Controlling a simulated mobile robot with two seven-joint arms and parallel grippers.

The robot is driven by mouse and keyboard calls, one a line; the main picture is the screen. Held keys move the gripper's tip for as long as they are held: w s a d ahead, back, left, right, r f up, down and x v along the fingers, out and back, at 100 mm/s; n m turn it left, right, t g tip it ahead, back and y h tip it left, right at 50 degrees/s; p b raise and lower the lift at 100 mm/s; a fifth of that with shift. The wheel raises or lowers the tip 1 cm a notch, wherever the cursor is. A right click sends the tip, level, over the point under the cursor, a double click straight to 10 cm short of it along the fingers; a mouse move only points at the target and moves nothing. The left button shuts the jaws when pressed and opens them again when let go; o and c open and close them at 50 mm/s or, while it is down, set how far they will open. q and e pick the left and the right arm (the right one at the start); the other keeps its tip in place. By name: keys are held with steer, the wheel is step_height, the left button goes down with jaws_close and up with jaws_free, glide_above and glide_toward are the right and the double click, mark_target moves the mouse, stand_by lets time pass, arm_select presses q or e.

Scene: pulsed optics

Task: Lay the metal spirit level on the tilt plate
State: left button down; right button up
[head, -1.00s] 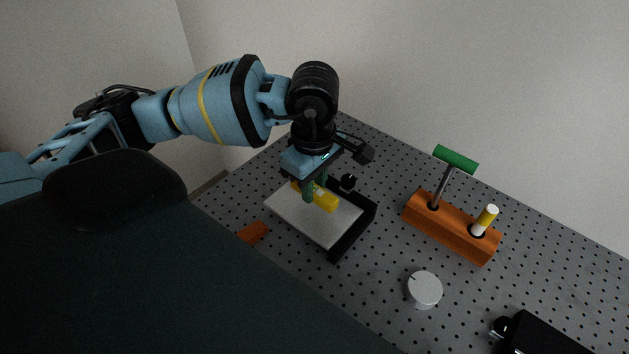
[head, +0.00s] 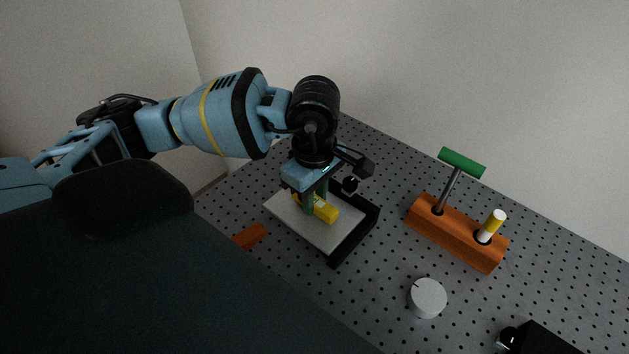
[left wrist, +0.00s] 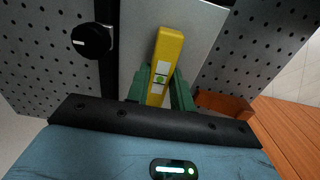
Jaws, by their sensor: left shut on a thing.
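The spirit level is a yellow bar (head: 327,213) with white and green vial marks, and it also shows in the left wrist view (left wrist: 169,48). My left gripper (head: 313,200) points down and is shut on it, one green finger on each side (left wrist: 159,85). The tilt plate (head: 293,222) is a light grey plate with a black frame along its far and right sides; it also shows in the left wrist view (left wrist: 201,33). The level is over the plate, at or very near its surface; I cannot tell whether it touches. My right gripper is not in view.
A grey-white round piece (head: 427,298) stands nearer, with a black device (head: 545,340) at the lower right. A black knob (left wrist: 91,40) sits beside the plate. An orange piece (head: 250,236) lies to its left.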

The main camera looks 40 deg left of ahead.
arm_select(q)
steer(key=shift+f, duration=0.25)
steer(key=c, duration=1.1)
jaws_free()
steer(key=shift+c, duration=0.2)
steer(key=shift+r, duration=3.95)
